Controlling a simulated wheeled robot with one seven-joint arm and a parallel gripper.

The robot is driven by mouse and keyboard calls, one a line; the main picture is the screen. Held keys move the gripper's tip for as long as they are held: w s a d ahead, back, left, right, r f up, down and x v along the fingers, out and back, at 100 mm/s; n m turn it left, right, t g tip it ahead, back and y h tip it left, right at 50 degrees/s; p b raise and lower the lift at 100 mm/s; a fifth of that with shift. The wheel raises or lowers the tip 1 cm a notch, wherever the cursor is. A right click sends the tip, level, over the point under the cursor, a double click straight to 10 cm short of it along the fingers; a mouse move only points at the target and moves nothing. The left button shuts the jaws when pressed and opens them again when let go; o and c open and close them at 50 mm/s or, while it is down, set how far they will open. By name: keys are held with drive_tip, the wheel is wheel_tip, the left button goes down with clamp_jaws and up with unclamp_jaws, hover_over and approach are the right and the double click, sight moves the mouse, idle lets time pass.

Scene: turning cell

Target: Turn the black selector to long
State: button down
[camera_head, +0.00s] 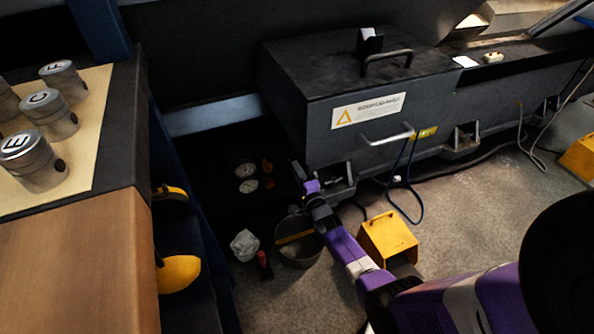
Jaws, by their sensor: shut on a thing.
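My arm reaches in from the lower right, and my gripper (299,172) is at its far end, in front of a dark panel low beside the grey machine. It is shut on a small dark thing that seems to be the black selector; the fingers and the dark background hide most of it. I cannot read which way the selector points or any "long" mark. On the same dark panel, left of my gripper, are two round pale dials (247,178) and small orange parts (267,167) beside them.
The grey machine box (345,85) with a warning label stands just above my gripper. A round metal bin (297,243), a yellow pedal box (388,238) and a crumpled cloth (244,245) are on the floor. Lettered metal cylinders (48,113) stand on the bench at left.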

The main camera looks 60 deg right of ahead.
drive_tip(key=shift+s+f, duration=0.1)
drive_tip(key=c, duration=1.5)
unclamp_jaws()
drive_tip(key=shift+o, duration=0.2)
drive_tip(key=p+v, duration=0.3)
drive_tip(key=v, duration=0.4)
drive_tip(key=shift+s+a, duration=0.25)
drive_tip(key=shift+s, duration=0.05)
